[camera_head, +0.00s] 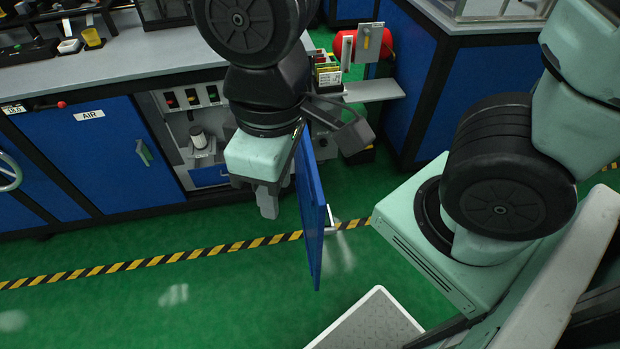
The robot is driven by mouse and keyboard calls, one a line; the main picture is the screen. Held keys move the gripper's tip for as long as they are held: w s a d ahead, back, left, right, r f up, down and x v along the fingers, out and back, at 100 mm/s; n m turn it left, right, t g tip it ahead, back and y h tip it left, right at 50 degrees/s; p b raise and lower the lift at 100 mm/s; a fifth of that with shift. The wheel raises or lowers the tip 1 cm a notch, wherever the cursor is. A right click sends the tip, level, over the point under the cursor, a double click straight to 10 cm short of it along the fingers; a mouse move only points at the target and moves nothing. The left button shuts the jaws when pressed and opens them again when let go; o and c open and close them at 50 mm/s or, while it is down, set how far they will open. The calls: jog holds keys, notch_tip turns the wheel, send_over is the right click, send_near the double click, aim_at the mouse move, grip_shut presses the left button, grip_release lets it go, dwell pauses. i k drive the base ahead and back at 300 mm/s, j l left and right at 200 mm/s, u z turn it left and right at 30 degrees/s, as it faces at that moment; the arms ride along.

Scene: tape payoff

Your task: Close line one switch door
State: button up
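A blue switch door (309,205) stands wide open, jutting out from the cabinet toward me and seen nearly edge-on. A pale handle (335,226) sticks out from its right face, near the free edge. Left of the door is the open cabinet bay (188,125), with small coloured switches (191,97) inside. My gripper (266,204) is a pale green block pointing down, just left of the door in the picture. I cannot tell whether it touches the door. Its fingers overlap in this view, so their opening is unclear. My arm hides the bay's right side and the door's upper hinge area.
A closed blue door labelled AIR (91,115) is left of the bay. A small shelf (373,91) and a red cylinder (408,52) are at the right. Yellow-black tape (165,258) crosses the green floor. A white-edged platform (372,322) is at the bottom. Floor left of the door is clear.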

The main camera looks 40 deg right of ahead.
aim_at(311, 200)
jog(key=k+l, duration=0.1)
jog(key=l, duration=0.35)
jog(key=k+l+u, duration=0.1)
jog(key=l, duration=0.4)
jog(key=k+l, duration=0.15)
jog(key=l, duration=0.3)
